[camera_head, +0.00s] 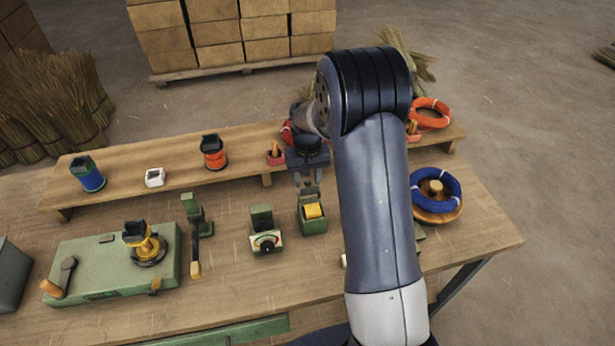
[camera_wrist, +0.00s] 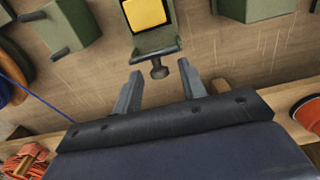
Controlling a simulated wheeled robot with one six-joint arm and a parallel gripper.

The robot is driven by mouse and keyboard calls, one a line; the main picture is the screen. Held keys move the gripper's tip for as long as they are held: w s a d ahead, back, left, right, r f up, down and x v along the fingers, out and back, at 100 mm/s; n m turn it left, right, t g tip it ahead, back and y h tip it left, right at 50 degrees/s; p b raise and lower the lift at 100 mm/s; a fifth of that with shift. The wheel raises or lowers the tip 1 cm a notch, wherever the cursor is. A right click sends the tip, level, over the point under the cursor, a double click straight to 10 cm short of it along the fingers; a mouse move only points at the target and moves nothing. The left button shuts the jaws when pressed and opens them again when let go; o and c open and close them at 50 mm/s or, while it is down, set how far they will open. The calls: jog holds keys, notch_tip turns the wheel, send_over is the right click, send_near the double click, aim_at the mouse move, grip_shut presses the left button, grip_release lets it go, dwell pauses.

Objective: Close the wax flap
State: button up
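The wax box (camera_head: 313,226) is a small green box on the bench, right of the middle. A yellow wax block (camera_head: 313,211) shows in its open top. The green flap (camera_head: 308,195) stands up at the box's back edge, so it is open. In the wrist view, the yellow wax (camera_wrist: 147,13) is at the top, and the flap (camera_wrist: 160,42) has a dark knob (camera_wrist: 158,70) pointing towards my gripper. My gripper (camera_head: 308,184) is just behind the flap. In the wrist view my gripper (camera_wrist: 160,85) is open, with the knob near the gap between its fingertips; I see no grip on it.
A green dial box (camera_head: 266,242) stands left of the wax box. A green lever clamp (camera_head: 194,220) and a winding machine (camera_head: 110,268) are further left. A raised shelf (camera_head: 235,152) with spools runs behind. A blue coil (camera_head: 435,187) sits right of my arm.

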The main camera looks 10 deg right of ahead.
jog(key=shift+c, duration=0.4)
grip_shut()
